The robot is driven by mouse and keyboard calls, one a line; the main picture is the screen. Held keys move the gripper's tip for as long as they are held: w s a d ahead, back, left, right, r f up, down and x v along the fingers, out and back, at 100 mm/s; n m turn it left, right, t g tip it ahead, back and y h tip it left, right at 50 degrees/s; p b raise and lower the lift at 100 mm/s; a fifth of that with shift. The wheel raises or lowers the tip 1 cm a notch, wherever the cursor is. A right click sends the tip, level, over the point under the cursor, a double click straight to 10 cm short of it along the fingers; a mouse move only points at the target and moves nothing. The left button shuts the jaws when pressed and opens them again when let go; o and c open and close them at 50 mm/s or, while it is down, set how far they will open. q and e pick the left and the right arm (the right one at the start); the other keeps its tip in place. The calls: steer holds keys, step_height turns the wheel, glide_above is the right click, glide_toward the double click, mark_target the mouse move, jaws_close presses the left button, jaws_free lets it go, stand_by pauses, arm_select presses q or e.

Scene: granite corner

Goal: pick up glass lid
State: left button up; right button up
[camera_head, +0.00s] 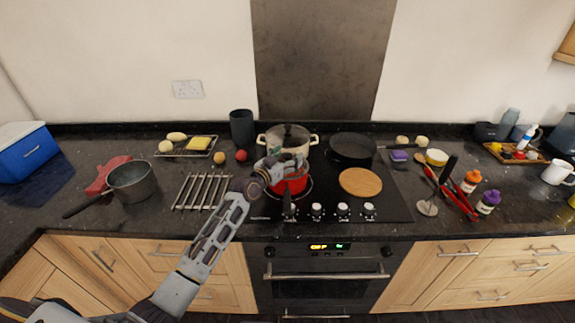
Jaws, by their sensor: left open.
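A glass lid (287,133) with a dark knob sits on the cream two-handled pot (288,152) at the back left of the black hob. My left gripper (276,165) is open, over the red pot (291,181) at the front left of the hob. It is just in front of the cream pot and below the lid in the picture. It appears apart from the lid, with nothing visible between its fingers. The gripper and wrist cover part of the red pot. My right gripper is not in view.
A black pan (352,149) and a round wooden board (361,182) are on the hob's right. A metal rack (202,192), a grey saucepan (132,182) and a dark canister (242,127) stand to the left. A backsplash rises behind.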

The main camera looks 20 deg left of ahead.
mark_target(287, 155)
arm_select(q)
steer(key=shift+c, duration=0.4)
steer(key=shift+s+f, duration=0.1)
steer(key=shift+f, duration=0.05)
steer(key=c, duration=1.5)
steer(key=shift+c, duration=0.2)
steer(key=shift+r, duration=5.2)
steer(key=shift+f, duration=0.1)
